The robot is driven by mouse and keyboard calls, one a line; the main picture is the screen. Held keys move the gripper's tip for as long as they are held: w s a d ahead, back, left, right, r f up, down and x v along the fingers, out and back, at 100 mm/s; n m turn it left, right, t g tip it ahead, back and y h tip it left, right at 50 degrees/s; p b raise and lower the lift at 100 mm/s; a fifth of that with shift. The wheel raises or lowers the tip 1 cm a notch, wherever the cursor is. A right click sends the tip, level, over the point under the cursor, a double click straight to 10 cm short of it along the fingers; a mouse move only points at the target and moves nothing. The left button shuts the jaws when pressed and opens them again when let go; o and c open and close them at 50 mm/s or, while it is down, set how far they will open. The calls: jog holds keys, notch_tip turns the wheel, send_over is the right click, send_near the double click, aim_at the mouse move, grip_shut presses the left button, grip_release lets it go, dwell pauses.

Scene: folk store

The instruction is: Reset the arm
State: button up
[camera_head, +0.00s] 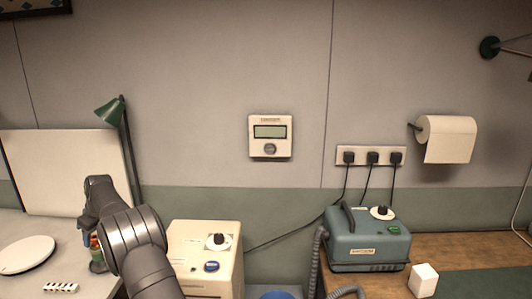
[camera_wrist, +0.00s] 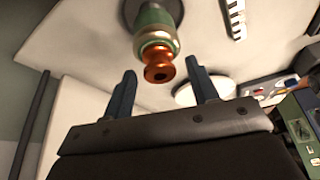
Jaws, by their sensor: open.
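My arm (camera_head: 133,240) rises at the lower left in the head view, in front of the left table. My gripper (camera_wrist: 161,66) shows in the wrist view with its two dark fingers apart. A green and copper turned piece (camera_wrist: 158,50) on a dark round base shows beyond and between the fingertips; I cannot tell how far off it is. In the head view this piece (camera_head: 95,243) is partly hidden by my arm. Nothing is seen held.
A white plate (camera_head: 27,254) and a striped strip (camera_head: 61,288) lie on the left table. A green lamp (camera_head: 111,110) and a pale board (camera_head: 66,170) stand behind. A cream device (camera_head: 205,255) is right of my arm. A teal device (camera_head: 367,240) and a white cube (camera_head: 423,280) are farther right.

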jog(key=v, duration=1.1)
jog(key=x, duration=1.1)
jog(key=shift+a+f, duration=0.1)
jog(key=shift+f, duration=0.25)
jog(key=r, duration=0.5)
jog(key=shift+w+d+r, duration=0.2)
jog(key=shift+d, duration=0.2)
jog(key=w+d+r, duration=0.3)
jog(key=d+r, duration=0.9)
jog(key=w+d+m+t+h, duration=0.1)
jog(key=w+d+m, duration=0.2)
jog(key=d, duration=0.9)
jog(key=w+d+m, duration=0.3)
jog(key=d, duration=1)
jog(key=w+d+m+t+h, duration=0.1)
jog(key=w+d+m, duration=0.3)
jog(key=d, duration=0.8)
jog(key=shift+d+t+h, duration=0.3)
